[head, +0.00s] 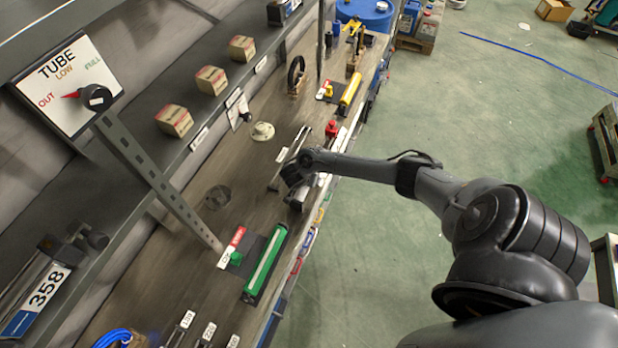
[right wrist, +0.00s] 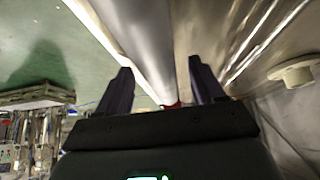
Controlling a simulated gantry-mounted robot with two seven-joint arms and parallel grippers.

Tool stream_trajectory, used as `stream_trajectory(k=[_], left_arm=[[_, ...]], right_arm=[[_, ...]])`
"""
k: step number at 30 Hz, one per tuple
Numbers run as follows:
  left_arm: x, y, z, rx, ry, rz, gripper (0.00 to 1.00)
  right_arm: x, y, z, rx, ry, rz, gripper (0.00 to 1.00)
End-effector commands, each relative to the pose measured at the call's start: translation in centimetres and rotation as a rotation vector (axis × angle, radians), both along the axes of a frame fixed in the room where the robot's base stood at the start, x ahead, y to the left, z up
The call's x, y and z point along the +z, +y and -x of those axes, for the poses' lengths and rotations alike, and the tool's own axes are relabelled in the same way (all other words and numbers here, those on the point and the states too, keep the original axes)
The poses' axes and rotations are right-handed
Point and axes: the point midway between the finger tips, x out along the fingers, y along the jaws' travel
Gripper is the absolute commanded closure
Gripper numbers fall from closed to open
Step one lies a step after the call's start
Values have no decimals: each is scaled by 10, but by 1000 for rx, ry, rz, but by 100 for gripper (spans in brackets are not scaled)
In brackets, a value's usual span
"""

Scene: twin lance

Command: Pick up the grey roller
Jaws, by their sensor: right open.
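The grey roller (right wrist: 147,40) is a smooth grey cylinder in the right wrist view, running from the top edge down between my fingers. My right gripper (right wrist: 160,70) is open, with one dark finger on each side of the roller's line. I cannot tell whether the fingers touch it. In the head view my right gripper (head: 297,192) is low over the wooden bench, and my wrist and arm hide most of the roller there. My left gripper is in neither view.
A green roller (head: 265,262) lies nearer on the bench and a yellow roller (head: 350,92) farther back. A red knob (head: 331,129) stands beyond my wrist. A slotted metal post (head: 160,180) rises at the left. Green floor lies open to the right.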

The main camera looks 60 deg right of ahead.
Motion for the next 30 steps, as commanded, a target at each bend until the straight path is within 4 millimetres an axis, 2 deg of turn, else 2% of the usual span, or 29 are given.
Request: stream_trajectory(k=[2, 15, 30], left_arm=[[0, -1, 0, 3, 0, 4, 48], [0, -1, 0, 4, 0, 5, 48], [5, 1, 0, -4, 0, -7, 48]], right_arm=[[0, 0, 0, 0, 0, 0, 32], [0, 0, 0, 0, 0, 0, 98], [6, 1, -1, 1, -2, 0, 100]])
